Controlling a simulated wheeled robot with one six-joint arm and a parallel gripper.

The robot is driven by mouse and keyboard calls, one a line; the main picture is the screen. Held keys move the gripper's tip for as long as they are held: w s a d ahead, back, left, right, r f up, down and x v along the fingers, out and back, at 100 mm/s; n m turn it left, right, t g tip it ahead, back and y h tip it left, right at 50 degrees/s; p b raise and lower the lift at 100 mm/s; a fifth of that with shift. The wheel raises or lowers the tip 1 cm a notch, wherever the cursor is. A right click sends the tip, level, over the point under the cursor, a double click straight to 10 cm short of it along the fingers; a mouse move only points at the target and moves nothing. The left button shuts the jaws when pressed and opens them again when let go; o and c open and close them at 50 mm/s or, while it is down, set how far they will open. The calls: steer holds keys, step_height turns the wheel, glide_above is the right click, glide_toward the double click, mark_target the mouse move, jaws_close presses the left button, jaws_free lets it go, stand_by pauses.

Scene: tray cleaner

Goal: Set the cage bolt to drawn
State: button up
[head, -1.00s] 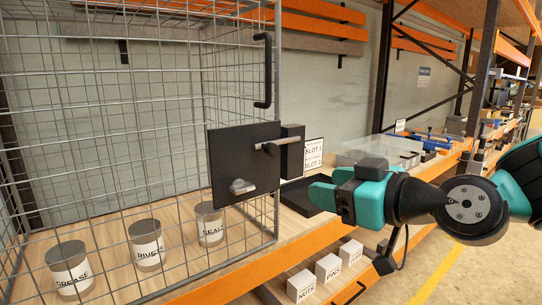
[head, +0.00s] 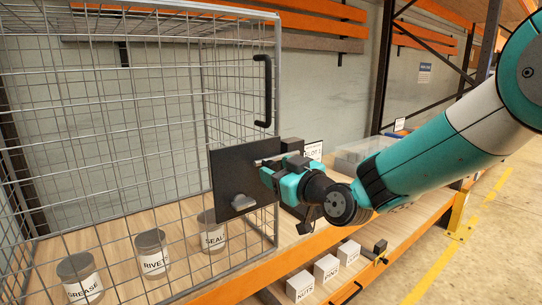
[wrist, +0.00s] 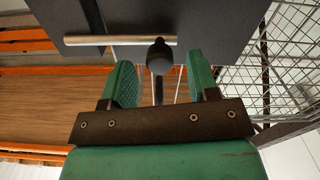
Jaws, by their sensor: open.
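The cage bolt is a pale metal rod (wrist: 115,40) with a round black knob (wrist: 160,57), lying across a black lock plate (head: 235,178) on the cage door. In the wrist view the rod spans the dark gap at the plate's edge. My gripper (wrist: 160,78) is open, its green fingers on either side of the knob's line. The knob appears just ahead of the fingertips, and I cannot tell whether they touch it. In the head view my gripper (head: 272,174) is at the plate's right side and hides most of the bolt.
A grey turn handle (head: 243,202) sits low on the plate, and a black pull handle (head: 263,90) is above. A dark block (head: 292,145) stands beside the plate. Labelled cans, including rivets (head: 152,254), stand inside the wire cage. White boxes (head: 326,269) sit on the lower shelf.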

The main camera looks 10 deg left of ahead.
steer(key=shift+p+x, duration=0.3)
steer(key=shift+x, duration=1.1)
